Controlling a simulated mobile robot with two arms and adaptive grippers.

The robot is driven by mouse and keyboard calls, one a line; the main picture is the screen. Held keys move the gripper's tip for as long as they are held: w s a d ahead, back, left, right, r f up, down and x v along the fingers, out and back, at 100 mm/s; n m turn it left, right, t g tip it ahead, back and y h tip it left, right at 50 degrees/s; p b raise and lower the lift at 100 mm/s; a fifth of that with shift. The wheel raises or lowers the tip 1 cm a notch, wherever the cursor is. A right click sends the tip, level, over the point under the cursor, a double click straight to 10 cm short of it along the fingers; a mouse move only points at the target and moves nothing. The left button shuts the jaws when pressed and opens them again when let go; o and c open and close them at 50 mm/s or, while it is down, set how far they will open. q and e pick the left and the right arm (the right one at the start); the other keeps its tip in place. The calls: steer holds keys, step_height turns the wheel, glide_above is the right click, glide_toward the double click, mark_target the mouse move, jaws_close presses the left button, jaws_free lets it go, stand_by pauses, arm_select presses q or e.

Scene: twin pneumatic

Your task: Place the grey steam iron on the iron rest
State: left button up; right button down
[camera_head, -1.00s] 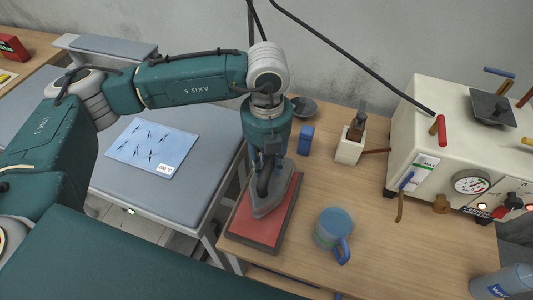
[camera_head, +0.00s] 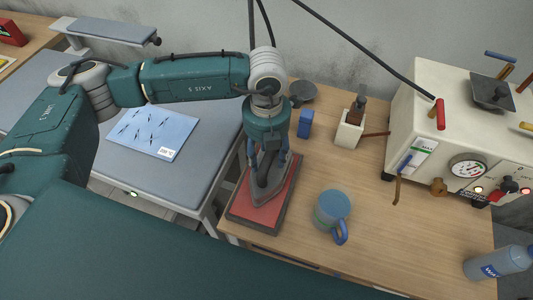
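The grey steam iron (camera_head: 271,194) sits on the iron rest (camera_head: 256,213), a dark-edged plate with a red top, at the left front of the wooden table. The iron's tip points toward the front, and bare red shows in front of it. My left gripper (camera_head: 267,158) is directly above the iron, pointing down. Its blue fingers are spread on either side of the iron's handle, and it looks open. The back part of the iron is partly hidden by the gripper. My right gripper is not in view.
A blue mug (camera_head: 332,211) stands right of the rest. A blue block (camera_head: 305,123) and a holder with a brush (camera_head: 349,131) are behind. A cream steam generator (camera_head: 435,130) fills the right. A padded ironing board (camera_head: 205,150) with a blue sheet (camera_head: 152,134) lies left.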

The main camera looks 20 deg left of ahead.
arm_select(q)
steer(key=shift+w+r, duration=0.1)
steer(key=shift+r, duration=0.15)
step_height(320, 180, up, 10)
steer(key=b, duration=0.3)
steer(key=shift+r, duration=0.25)
steer(key=shift+r+b, duration=0.3)
steer(key=shift+r, duration=0.3)
stand_by(0.3)
stand_by(0.4)
